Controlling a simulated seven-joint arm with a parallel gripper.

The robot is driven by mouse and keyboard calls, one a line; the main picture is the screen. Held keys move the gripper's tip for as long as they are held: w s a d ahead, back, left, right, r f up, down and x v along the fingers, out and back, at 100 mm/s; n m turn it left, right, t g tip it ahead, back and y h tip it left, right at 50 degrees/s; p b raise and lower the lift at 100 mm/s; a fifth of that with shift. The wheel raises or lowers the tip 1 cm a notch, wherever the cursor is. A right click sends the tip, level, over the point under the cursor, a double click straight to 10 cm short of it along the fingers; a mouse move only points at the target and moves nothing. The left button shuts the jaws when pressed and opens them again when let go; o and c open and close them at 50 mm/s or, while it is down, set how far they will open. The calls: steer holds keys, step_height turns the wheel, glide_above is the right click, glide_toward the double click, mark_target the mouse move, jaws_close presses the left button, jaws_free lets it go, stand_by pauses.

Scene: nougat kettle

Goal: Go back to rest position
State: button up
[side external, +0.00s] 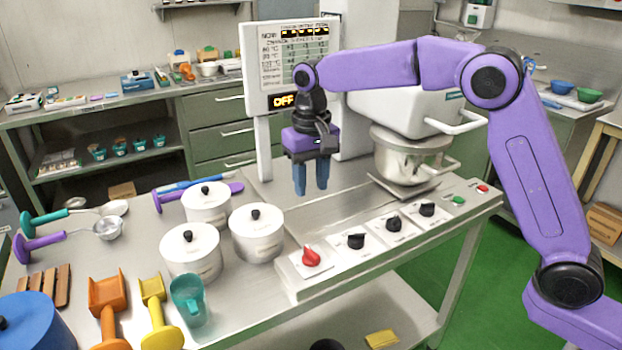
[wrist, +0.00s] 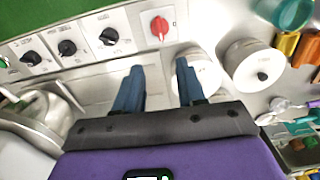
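My gripper (side external: 311,178) hangs pointing down above the steel table, left of the mixer and right of the white lidded pots. Its two blue fingers (wrist: 160,88) are apart with nothing between them in the wrist view. The control panel (side external: 375,236) lies in front of it, with one red knob (side external: 311,256) and several black knobs. In the wrist view the red knob (wrist: 160,27) is beyond the fingertips and apart from them. A display board (side external: 291,60) behind my gripper shows "OFF".
A mixer with a steel bowl (side external: 410,155) stands at the right. White lidded pots (side external: 256,235), orange and yellow scoops (side external: 158,318), a teal cup (side external: 188,300) and ladles (side external: 100,230) crowd the left of the table. The steel surface under my gripper is clear.

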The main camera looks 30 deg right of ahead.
stand_by(0.4)
steer(key=s+d+f+n, duration=0.1)
steer(key=s+d+n, duration=0.3)
steer(key=s, duration=0.8)
steer(key=s+d+f+n, duration=0.2)
steer(key=s+d+n, duration=0.2)
steer(key=s+d, duration=0.3)
steer(key=s+d+f+n, duration=0.1)
steer(key=s+d+n, duration=0.3)
steer(key=s, duration=1.3)
steer(key=shift+s+d+f+n, duration=0.15)
steer(key=shift+d+f+n, duration=0.25)
steer(key=shift+d, duration=0.7)
